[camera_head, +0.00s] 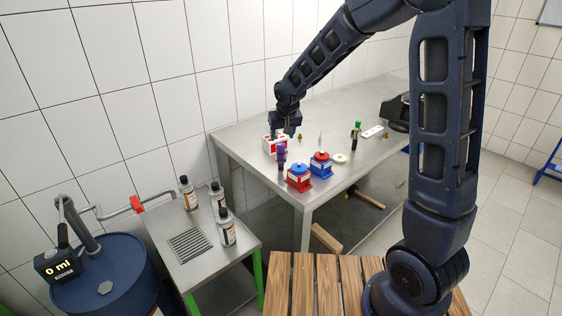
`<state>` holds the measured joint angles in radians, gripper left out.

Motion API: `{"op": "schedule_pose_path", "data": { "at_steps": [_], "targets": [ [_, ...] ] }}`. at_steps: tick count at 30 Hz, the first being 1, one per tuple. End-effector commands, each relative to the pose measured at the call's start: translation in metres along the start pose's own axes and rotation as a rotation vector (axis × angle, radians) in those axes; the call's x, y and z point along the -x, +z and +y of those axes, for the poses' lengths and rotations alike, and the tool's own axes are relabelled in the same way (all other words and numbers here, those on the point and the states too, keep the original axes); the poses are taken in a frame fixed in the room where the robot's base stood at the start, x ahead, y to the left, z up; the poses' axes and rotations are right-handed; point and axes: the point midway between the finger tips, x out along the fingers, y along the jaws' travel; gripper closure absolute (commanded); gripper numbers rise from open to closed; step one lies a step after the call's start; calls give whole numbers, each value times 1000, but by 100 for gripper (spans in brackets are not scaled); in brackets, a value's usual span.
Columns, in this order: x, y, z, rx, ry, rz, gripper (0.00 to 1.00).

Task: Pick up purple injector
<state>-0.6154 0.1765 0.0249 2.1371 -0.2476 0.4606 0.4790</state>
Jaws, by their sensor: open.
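The purple injector (281,154) stands upright near the front left edge of the metal table (235,143). It is small, with a purple upper part and a dark lower part. My gripper (284,133) hangs from my arm above the table, behind the injector in the picture and over a red and white box (268,145). The gripper's fingers are small and partly lost against the box. It looks empty and apart from the injector, though the exact gap cannot be told.
Close right of the injector stand a red pump with a blue top (299,182) and a blue pump with a red top (321,168). A green-topped injector (356,132) stands farther right. Several bottles (227,230) stand on a lower side table (165,229) beside a blue drum (110,280).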

Motion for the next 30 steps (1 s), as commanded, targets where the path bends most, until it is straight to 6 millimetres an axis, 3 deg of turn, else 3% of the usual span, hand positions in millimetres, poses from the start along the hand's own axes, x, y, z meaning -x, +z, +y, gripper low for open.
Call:
{"op": "schedule_pose_path", "data": {
  "at_steps": [8, 19, 27, 30],
  "targets": [
    [-19, 1, 0, 0, 1, -1, 44],
    [-62, 3, 0, 1, 1, -3, 44],
    [-66, 3, 0, 0, 0, 0, 44],
    [-66, 3, 0, 0, 0, 0, 62]
  ]
}}
